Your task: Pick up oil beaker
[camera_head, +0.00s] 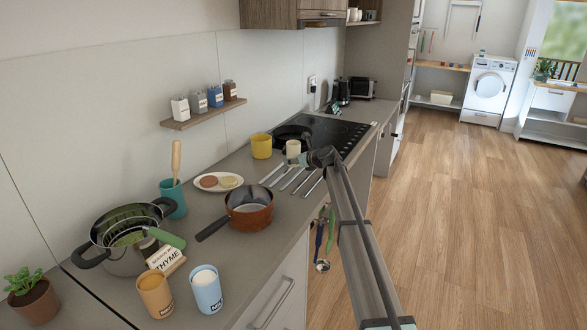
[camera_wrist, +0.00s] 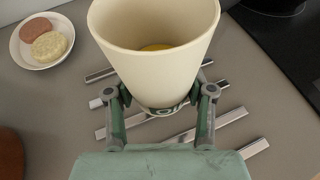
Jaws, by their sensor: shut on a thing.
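The oil beaker (camera_wrist: 155,70) is a cream cup with dark lettering, partly hidden, on its front and yellow liquid inside. It fills the upper middle of the wrist view, upright or nearly so. My gripper (camera_wrist: 160,98) is shut on it, one finger on each side. In the head view the beaker (camera_head: 293,147) is a small cream cup at the end of my arm, near the metal strips (camera_head: 291,179) and the hob. I cannot tell whether its base touches the counter.
A yellow cup (camera_head: 261,146) stands just left of the beaker. The black hob (camera_head: 330,132) lies behind it. A plate with two round patties (camera_head: 218,182), a copper pan (camera_head: 249,209) and a large pot (camera_head: 125,240) stand nearer on the counter. A spice shelf (camera_head: 203,113) hangs on the wall.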

